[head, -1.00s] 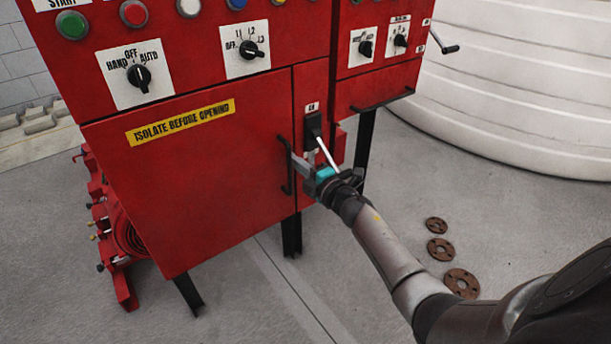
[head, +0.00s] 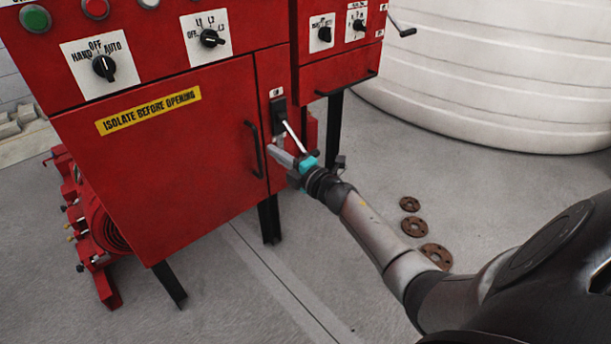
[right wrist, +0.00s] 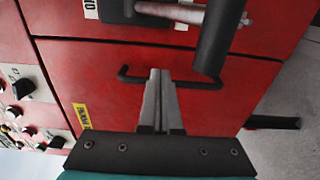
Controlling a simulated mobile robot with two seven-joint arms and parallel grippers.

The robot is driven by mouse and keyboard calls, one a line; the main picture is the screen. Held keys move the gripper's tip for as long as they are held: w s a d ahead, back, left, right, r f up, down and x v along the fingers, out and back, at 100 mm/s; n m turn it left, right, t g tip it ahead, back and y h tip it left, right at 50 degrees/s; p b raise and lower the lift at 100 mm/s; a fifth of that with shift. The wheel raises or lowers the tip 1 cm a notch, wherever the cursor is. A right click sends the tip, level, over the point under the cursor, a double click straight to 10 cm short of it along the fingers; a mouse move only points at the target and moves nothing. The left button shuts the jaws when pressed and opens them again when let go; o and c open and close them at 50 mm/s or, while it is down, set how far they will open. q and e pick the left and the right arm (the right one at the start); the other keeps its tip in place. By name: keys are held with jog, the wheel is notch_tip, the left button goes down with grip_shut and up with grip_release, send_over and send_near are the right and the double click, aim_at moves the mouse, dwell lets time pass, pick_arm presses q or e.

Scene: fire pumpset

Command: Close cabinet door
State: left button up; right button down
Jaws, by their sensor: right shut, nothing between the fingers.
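The red cabinet door (head: 170,165) with the yellow "ISOLATE BEFORE OPENING" label (head: 148,110) looks flush with the cabinet front. Its black bar handle (head: 254,150) is near the door's right edge. My right gripper (head: 275,150) is shut and empty, just right of the handle in the head view. In the right wrist view, the shut fingers (right wrist: 161,75) point at the red front, overlapping the black handle (right wrist: 125,77); whether they touch it I cannot tell. My left gripper is not in view.
A lever switch (head: 290,133) with a pale rod sits right of the door, close to my right gripper. A crank handle (head: 401,27) sticks out at upper right. Rusty flanges (head: 413,226) lie on the floor. A white tank (head: 480,75) stands behind right.

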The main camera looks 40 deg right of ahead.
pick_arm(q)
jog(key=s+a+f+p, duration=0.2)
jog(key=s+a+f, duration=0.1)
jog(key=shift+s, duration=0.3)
pick_arm(e)
jog(key=s, duration=0.8)
jog(key=shift+s+d+f, duration=0.2)
jog(key=shift+s+d, duration=0.05)
jog(key=shift+d, duration=0.2)
